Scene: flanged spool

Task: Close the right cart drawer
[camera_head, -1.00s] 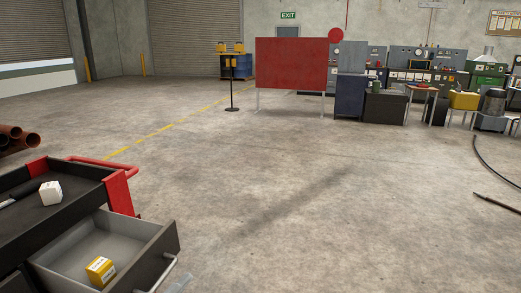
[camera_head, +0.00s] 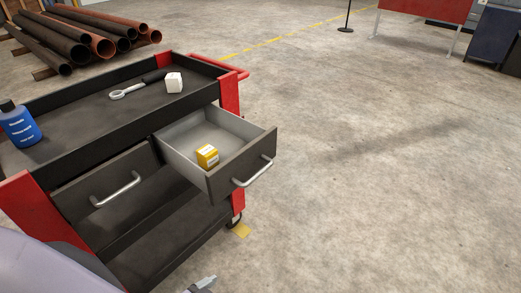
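The right cart drawer (camera_head: 240,172) is pulled out from the black and red cart (camera_head: 125,120). Its dark front carries a silver bar handle (camera_head: 253,172). A yellow box (camera_head: 207,156) lies inside the drawer's grey tray. The left drawer (camera_head: 105,185) beside it looks shut, with its own silver handle. A grey tip that seems to be part of my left gripper (camera_head: 203,285) shows at the bottom edge, below the right drawer and apart from it; its fingers are mostly cut off. My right gripper is not in view.
A white box (camera_head: 173,82), a wrench (camera_head: 127,91) and a blue bottle (camera_head: 18,126) sit on the cart top. A lower shelf (camera_head: 165,230) runs beneath the drawers. Several pipes (camera_head: 80,35) lie behind the cart. The floor to the right is clear.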

